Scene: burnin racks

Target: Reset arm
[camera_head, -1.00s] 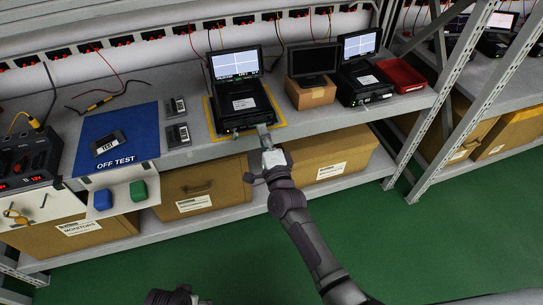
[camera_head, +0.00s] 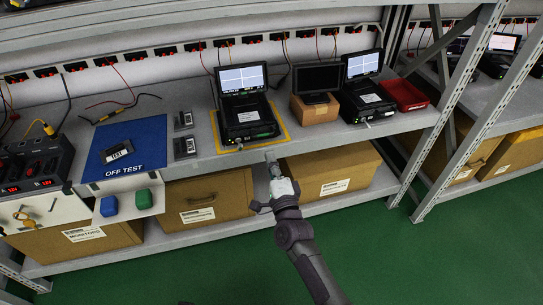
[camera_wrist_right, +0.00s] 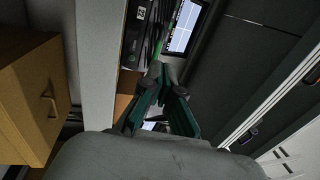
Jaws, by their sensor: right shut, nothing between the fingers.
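My right gripper (camera_head: 270,157) is shut and empty. It is just in front of the shelf's front edge, below the black test unit with the lit screen (camera_head: 242,80). That unit stands on a yellow-outlined square (camera_head: 283,128) on the shelf. In the right wrist view the gripper's fingertips (camera_wrist_right: 166,72) meet, with part of the unit (camera_wrist_right: 139,30) and its screen (camera_wrist_right: 185,25) beyond them. A gap shows between fingertips and unit in the head view. My left gripper is not in view.
The metal shelf (camera_head: 215,165) holds a blue OFF TEST mat (camera_head: 145,135), a second lit unit (camera_head: 366,98), a dark monitor on a cardboard box (camera_head: 316,112) and a red tray (camera_head: 404,95). Cardboard boxes (camera_head: 335,170) fill the lower shelf. The green floor (camera_head: 420,260) in front is clear.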

